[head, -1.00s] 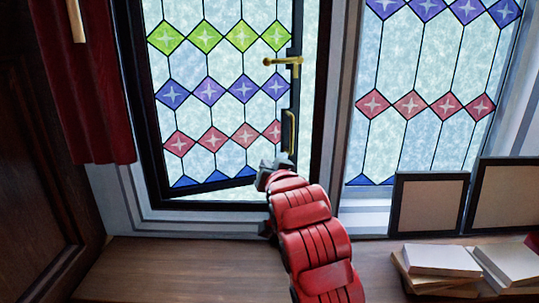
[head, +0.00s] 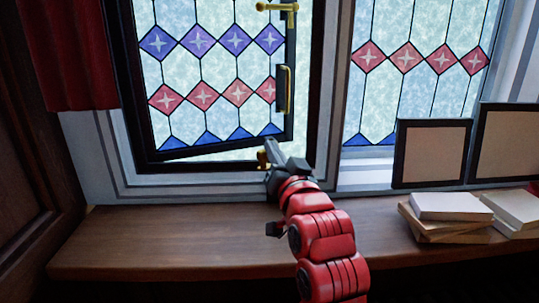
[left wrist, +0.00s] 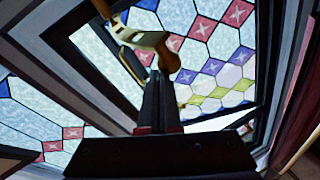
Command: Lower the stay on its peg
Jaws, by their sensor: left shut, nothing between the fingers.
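The leaded casement window (head: 212,68) stands slightly ajar, with a gap along its bottom edge. A small brass piece (head: 262,160), which looks like part of the stay, shows at the bottom of the frame beside my left gripper (head: 270,145). In the left wrist view the brass piece (left wrist: 142,38) lies right at the tips of my left gripper (left wrist: 158,78), with a rounded end at its right. The fingers are shut with nothing between them. I cannot tell whether they touch the brass. The peg is not clearly made out. My right gripper is not in view.
A brass handle (head: 277,7) and a pull (head: 283,90) are on the casement's right side. Two framed panels (head: 432,153) lean at the right, with books (head: 450,206) before them. The wooden sill (head: 160,238) is clear at left. A red curtain (head: 68,60) hangs at left.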

